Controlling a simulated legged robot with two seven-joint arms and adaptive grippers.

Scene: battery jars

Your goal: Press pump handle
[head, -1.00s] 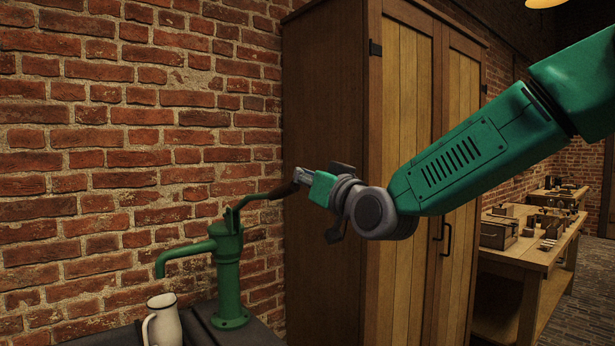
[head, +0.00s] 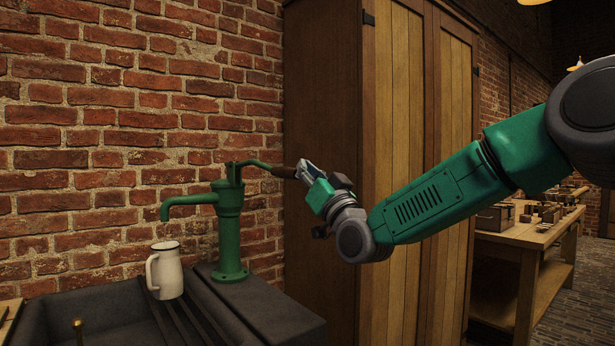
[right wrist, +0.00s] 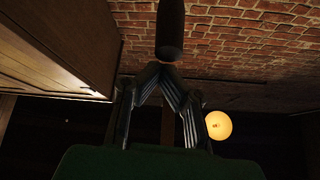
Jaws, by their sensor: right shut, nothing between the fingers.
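The green pump (head: 230,235) stands upright on the dark sink surround, its spout pointing left. Its lever handle (head: 256,165) reaches right from the pump top and slopes slightly down to a dark grip (head: 284,172). My right gripper (head: 304,173) is at the outer end of the grip. Its fingers are shut with nothing between them. In the right wrist view the closed fingertips (right wrist: 160,70) meet just at the near end of the dark grip (right wrist: 171,30); I cannot tell for sure if they touch it. My left gripper is not in view.
A brick wall (head: 110,120) is behind. A tall wooden cabinet (head: 325,120) stands close behind my right arm. A workbench (head: 520,260) with small items is at the right.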

